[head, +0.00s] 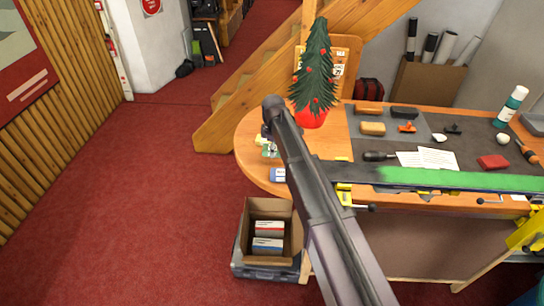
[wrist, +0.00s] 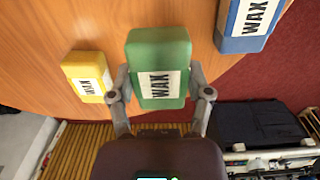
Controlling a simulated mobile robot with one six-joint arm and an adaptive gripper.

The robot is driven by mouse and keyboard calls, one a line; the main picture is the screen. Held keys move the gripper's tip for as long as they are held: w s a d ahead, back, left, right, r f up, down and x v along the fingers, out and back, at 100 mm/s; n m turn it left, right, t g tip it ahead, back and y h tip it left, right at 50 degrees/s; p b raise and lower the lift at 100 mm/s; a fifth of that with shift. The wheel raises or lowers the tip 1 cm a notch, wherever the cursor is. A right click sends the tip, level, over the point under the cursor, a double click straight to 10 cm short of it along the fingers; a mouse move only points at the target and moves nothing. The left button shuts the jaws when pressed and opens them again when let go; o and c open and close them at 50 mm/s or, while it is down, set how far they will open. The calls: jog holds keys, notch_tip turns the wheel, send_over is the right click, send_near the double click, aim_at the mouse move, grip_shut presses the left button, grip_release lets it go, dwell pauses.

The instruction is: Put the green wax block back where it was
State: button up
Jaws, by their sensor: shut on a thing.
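The green wax block (wrist: 160,62) carries a white WAX label and sits between the two fingers of my gripper (wrist: 162,92) in the wrist view. The fingers are shut on its sides. Behind it is the wooden table top; I cannot tell whether the block touches it.
A yellow wax block (wrist: 88,76) is left of the green one and a blue wax block (wrist: 248,20) is at upper right in the wrist view. A red-potted small tree (head: 311,115) stands close to my arm. An open cardboard box (head: 247,244) is below the table's left end.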

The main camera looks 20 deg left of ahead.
aim_at(273, 161)
jog(key=shift+f+b, duration=1.85)
jog(key=shift+f, duration=0.15)
jog(key=o, duration=1)
jog(key=shift+r, duration=0.25)
notch_tip(273, 161, up, 12)
jog(key=p, duration=1.2)
jog(key=shift+f, duration=0.1)
